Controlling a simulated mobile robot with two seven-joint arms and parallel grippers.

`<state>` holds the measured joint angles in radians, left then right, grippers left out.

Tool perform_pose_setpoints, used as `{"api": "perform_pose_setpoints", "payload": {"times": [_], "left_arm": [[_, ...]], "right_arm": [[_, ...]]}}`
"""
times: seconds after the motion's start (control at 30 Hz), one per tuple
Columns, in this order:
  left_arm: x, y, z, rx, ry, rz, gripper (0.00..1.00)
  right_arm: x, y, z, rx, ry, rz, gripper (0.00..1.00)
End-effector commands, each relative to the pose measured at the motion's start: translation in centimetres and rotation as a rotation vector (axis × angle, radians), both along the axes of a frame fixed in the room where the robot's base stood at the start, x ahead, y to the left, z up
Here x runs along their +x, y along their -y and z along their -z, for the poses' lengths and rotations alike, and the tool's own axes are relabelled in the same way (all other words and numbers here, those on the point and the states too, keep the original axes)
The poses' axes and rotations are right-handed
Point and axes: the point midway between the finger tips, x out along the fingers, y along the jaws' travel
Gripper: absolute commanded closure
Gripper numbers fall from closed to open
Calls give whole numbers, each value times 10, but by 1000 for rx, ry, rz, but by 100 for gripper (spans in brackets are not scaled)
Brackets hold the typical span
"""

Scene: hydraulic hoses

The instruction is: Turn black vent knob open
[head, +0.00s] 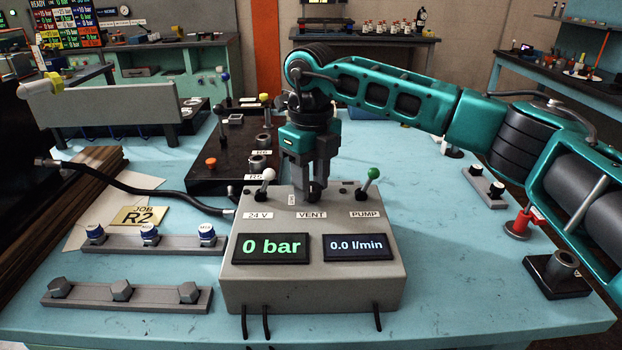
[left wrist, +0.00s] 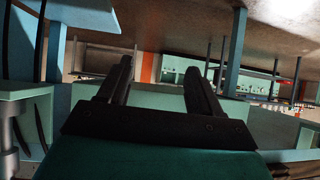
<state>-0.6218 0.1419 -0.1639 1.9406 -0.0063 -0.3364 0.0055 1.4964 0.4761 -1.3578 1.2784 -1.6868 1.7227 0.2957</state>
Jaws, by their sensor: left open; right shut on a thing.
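The grey control box (head: 313,283) stands on the light blue table, with labels 24 V, VENT and PUMP on its top. The black vent knob (head: 314,192) is above the VENT label and mostly hidden by my right gripper (head: 312,188). My right gripper points straight down from above and is shut on the knob. The displays read 0 bar (head: 271,247) and 0.0 l/min (head: 357,247). My left gripper (left wrist: 163,62) shows in the left wrist view, open and empty, its fingers apart, away from the box.
A white-tipped lever (head: 268,178) and a green-tipped lever (head: 373,177) stand close on either side of the right gripper. A black manifold block (head: 205,170) is behind left. A black hose (head: 140,190) and two fitting racks (head: 128,298) lie left.

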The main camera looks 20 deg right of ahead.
Motion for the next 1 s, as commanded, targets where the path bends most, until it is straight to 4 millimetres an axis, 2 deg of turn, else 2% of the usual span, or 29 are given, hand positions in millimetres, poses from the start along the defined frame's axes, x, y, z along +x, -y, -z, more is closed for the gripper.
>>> {"api": "perform_pose_setpoints", "payload": {"times": [0.07, 0.1, 0.33, 0.67, 0.83, 1.0], "left_arm": [[0, 0, 0, 0, 1, 0, 36], [0, 0, 0, 0, 1, 0, 36], [0, -1, 0, 0, 1, -1, 36], [0, -1, 0, 1, 1, -2, 36], [-1, -1, 0, 1, -1, -2, 36], [-2, -1, 0, 1, -4, -1, 36]], "right_arm": [[1, 0, -1, 1, 2, 4, 91], [1, 0, -1, 1, 2, 4, 59], [0, 0, -1, 0, 1, 2, 37], [0, 0, -5, 1, 2, 1, 36], [1, 0, -30, 0, 4, 1, 36], [1, 0, -69, 1, 5, 2, 36]]}}
